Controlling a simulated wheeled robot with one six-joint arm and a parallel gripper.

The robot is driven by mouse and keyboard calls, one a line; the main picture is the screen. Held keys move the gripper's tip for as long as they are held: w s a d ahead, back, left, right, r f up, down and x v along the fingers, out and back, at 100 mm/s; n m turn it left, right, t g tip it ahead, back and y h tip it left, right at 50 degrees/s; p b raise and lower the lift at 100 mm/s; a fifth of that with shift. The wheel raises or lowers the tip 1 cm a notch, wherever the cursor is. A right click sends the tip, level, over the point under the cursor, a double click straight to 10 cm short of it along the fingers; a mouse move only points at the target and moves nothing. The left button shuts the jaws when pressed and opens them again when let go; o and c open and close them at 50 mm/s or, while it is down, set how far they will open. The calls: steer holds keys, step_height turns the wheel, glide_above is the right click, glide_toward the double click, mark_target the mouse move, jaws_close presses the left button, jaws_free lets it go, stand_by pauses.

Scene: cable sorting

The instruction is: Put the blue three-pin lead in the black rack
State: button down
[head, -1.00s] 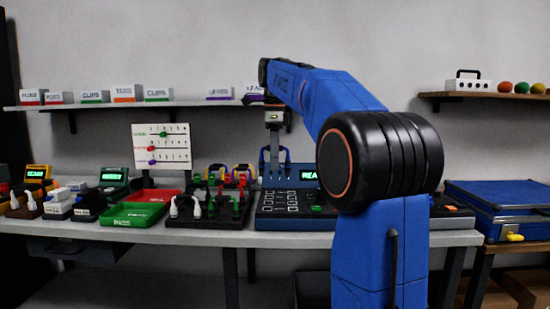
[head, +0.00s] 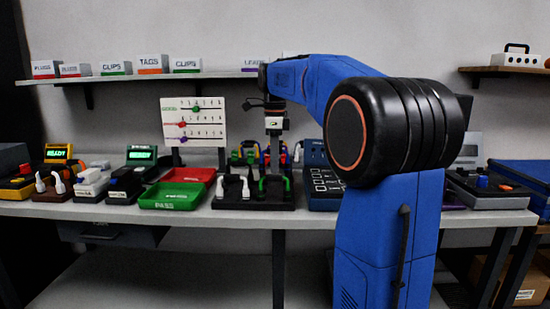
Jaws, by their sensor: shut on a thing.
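My gripper (head: 274,150) points down above the right part of the black rack (head: 232,204), seen from the head. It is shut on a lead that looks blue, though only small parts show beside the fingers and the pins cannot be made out. White leads stand in the rack's left part, and a green lead (head: 287,184) stands in its right part, below my gripper. Coloured leads behind the fingers overlap with the held one in the picture, so its lower end is unclear. I cannot tell whether it touches the rack.
A green tray (head: 170,197) and a red tray (head: 190,174) lie left of the rack. A keypad panel (head: 325,182) is close on the right, partly behind my arm. A white chart board (head: 194,121) stands behind.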

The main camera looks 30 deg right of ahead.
steer(key=shift+f, duration=2.15)
steer(key=shift+f, duration=0.9)
stand_by(1.0)
steer(key=c, duration=1.1)
jaws_free()
steer(key=shift+r, duration=0.1)
steer(key=shift+r, duration=3.85)
steer(key=shift+s, duration=0.15)
